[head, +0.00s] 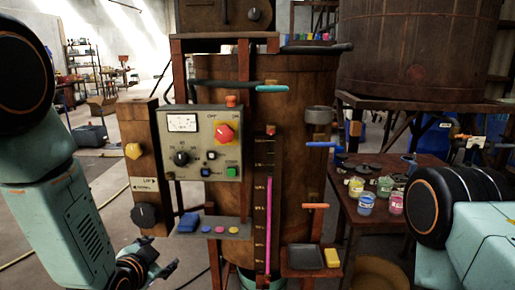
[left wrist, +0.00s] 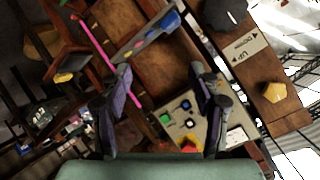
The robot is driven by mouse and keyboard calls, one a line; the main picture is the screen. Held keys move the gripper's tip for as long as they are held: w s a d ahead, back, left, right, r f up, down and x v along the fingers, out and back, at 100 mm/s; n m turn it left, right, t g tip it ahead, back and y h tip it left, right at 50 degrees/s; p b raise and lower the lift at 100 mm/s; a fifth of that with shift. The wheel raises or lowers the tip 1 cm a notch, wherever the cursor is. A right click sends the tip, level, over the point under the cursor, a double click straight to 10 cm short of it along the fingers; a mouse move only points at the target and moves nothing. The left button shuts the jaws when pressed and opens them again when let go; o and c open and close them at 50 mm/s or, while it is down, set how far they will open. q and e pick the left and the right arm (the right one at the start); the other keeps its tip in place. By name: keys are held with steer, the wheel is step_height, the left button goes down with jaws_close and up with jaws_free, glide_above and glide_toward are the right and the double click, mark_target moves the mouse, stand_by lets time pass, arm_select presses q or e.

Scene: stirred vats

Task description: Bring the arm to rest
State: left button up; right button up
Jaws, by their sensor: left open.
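My left gripper (head: 164,258) is low in the head view, in front of the vat stand and below the small shelf with coloured buttons. Its jaws are open and empty. In the left wrist view the two dark fingers (left wrist: 161,76) stand apart with nothing between them, and the panel shows turned over behind them. The gripper touches nothing that I can see. My right arm enters at the right edge of the head view, but its gripper is out of the picture.
A control panel (head: 203,143) with a red knob (head: 223,133) fronts the wooden vat (head: 290,85). A post with a black knob (head: 145,215) stands left of it. A table (head: 352,205) with paint jars (head: 367,203) is at right.

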arm_select(q)
steer(key=s+f+n+g+b, duration=0.1)
steer(key=s+f+g, duration=0.3)
steer(key=s+f, duration=0.4)
steer(key=s+f+n+g, duration=0.4)
steer(key=s+f, duration=0.4)
steer(key=s, duration=0.8)
steer(key=s+f+n+g+b, duration=0.1)
steer(key=s+f+n+g, duration=0.2)
steer(key=s+f, duration=0.5)
steer(key=s+g, duration=0.1)
steer(key=s, duration=0.4)
steer(key=shift+f+b, duration=0.3)
steer(key=shift+f, duration=0.1)
steer(key=shift+s, duration=0.1)
